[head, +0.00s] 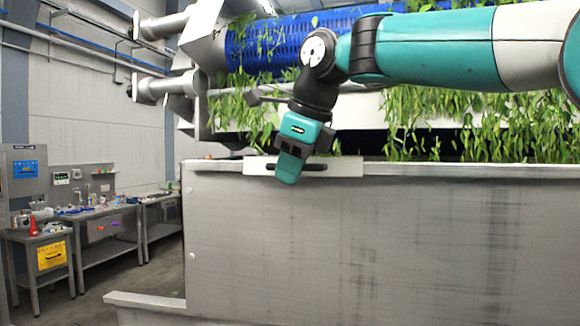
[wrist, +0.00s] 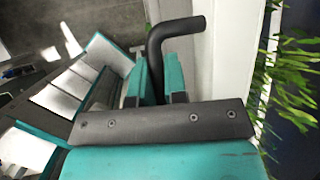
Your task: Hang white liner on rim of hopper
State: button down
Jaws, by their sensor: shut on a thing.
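The white liner (head: 347,167) shows in the head view as a short pale plate at the top edge of the grey metal hopper (head: 350,245), near its left end. Its dark bar handle (head: 316,167) runs along the plate. My gripper (head: 287,170) points down in front of the plate and is shut on the handle. In the wrist view the bent black handle (wrist: 180,28) passes between my teal fingers (wrist: 160,78), beside a pale surface (wrist: 232,60). Whether the liner is hooked over the rim or only held against it cannot be told.
Leafy greens (head: 480,120) hang over a white ledge behind the hopper, below a blue perforated drum (head: 290,42). Metal pipes (head: 160,88) jut out at the upper left. Steel tables (head: 105,215) stand far left, with open floor between them and the hopper.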

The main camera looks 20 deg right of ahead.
jog(key=c, duration=1.1)
grip_release()
jog(key=p+v, duration=0.7)
jog(key=v, duration=0.4)
jog(key=s+a+f+n+g+b, duration=0.1)
jog(key=s+f+n+b, duration=0.4)
jog(key=f+n, duration=0.5)
jog(key=s+a+f+n+g+y+b, duration=0.1)
jog(key=s+f+n+b, duration=0.4)
jog(key=f, duration=1.3)
jog(key=s+a+f+n+g+y+b, duration=0.1)
jog(key=s+f+n+b, duration=0.4)
jog(key=s+f+n, duration=0.5)
jog(key=shift+s+a+f+n+g+b, duration=0.1)
jog(key=shift+a+f+n+g, duration=0.2)
jog(key=shift+f+n, duration=0.7)
jog(key=shift+w+a+f+n+g+b, duration=0.1)
jog(key=shift+a+f+n+g+b, duration=0.2)
jog(key=shift+f+n, duration=0.65)
jog(key=shift+s+a+f+n+g+p, duration=0.1)
jog(key=shift+f+n+g, duration=0.4)
jog(key=shift+n, duration=0.85)
